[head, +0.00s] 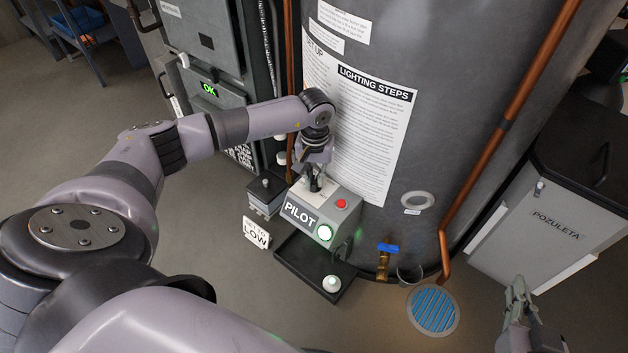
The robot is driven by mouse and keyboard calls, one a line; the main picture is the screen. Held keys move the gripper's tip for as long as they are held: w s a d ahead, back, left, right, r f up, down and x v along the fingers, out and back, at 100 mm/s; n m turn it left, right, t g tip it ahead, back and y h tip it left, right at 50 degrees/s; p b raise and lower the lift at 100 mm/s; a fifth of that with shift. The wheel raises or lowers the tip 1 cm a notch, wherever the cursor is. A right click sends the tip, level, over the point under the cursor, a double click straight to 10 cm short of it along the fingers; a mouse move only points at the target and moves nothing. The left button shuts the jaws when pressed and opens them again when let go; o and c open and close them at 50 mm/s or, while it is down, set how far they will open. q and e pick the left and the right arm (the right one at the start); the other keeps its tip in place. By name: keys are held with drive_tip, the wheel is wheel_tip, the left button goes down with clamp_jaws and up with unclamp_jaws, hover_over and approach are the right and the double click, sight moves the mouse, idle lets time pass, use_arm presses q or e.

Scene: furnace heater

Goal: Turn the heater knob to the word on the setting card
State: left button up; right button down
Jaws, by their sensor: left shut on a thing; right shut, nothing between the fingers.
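The heater control box (337,214) sits low on the front of the grey tank (440,60). It has a "PILOT" label (300,213) on its front, a red button (341,204) and a lit green-white round button (324,232). My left gripper (314,185) points down at the top of the box, shut on what seems to be the knob, which the fingers mostly hide. The setting card (256,233) stands left of the box and reads "LOW" under a smaller, partly legible line. My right gripper (519,295) is shut and empty at the lower right, well apart from the box.
A black tray (290,262) with a white round piece (331,284) lies below the box. A blue-handled valve (387,249), a copper pipe (470,180) and a floor drain (433,309) are to the right. A grey-white bin (545,225) stands further right.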

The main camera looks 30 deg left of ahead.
use_arm(q)
clamp_jaws()
use_arm(e)
drive_tip(key=shift+w, duration=0.1)
use_arm(q)
drive_tip(key=shift+m+b, duration=0.4)
drive_tip(key=shift+m, duration=0.2)
drive_tip(key=shift+m+b, duration=0.35)
drive_tip(key=shift+m, duration=0.25)
drive_tip(key=shift+m+b, duration=0.45)
drive_tip(key=shift+m, duration=0.45)
use_arm(e)
wheel_tip(320, 180, up, 10)
drive_tip(key=w+a+t+y, duration=0.1)
drive_tip(key=a+t+y, duration=0.1)
drive_tip(key=t, duration=0.4)
drive_tip(key=shift+w+r, duration=0.15)
drive_tip(key=shift+r, duration=0.05)
use_arm(q)
drive_tip(key=shift+m, duration=0.3)
use_arm(e)
drive_tip(key=shift+t, duration=0.3)
